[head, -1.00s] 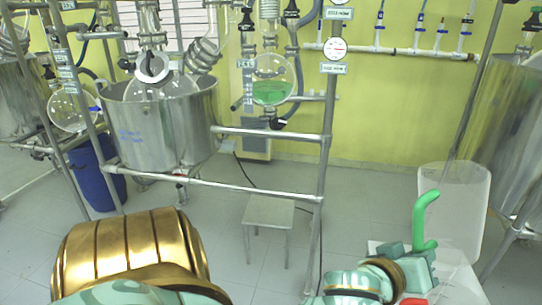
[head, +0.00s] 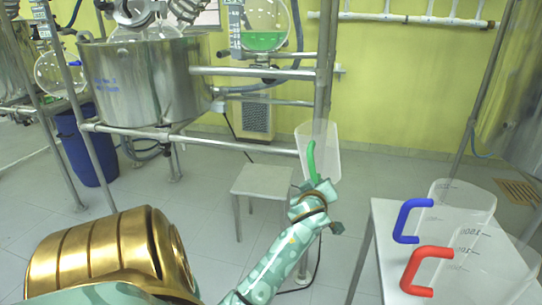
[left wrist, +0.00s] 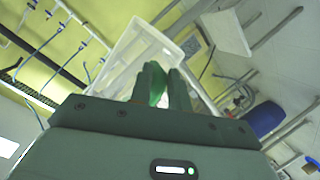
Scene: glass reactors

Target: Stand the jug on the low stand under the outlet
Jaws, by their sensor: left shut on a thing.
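The clear jug (head: 327,150) with a green handle (head: 312,162) is in the air in the head view, to the right of the low stand and higher than its top. My left gripper (head: 314,186) is shut on the handle. The left wrist view shows the fingers (left wrist: 160,88) around the green handle, with the jug body (left wrist: 142,48) beyond. The low stand (head: 262,181) is a small grey stool with a bare top. Above it hangs a round flask (head: 264,38) of green liquid; its outlet below is small and partly obscured by rails. My right gripper is not in view.
A white table (head: 384,222) at the right holds a blue-handled jug (head: 462,203) and a red-handled jug (head: 475,268). A metal frame post (head: 323,85) stands behind the held jug. A steel vessel (head: 145,80) and a blue drum (head: 84,150) are at the left.

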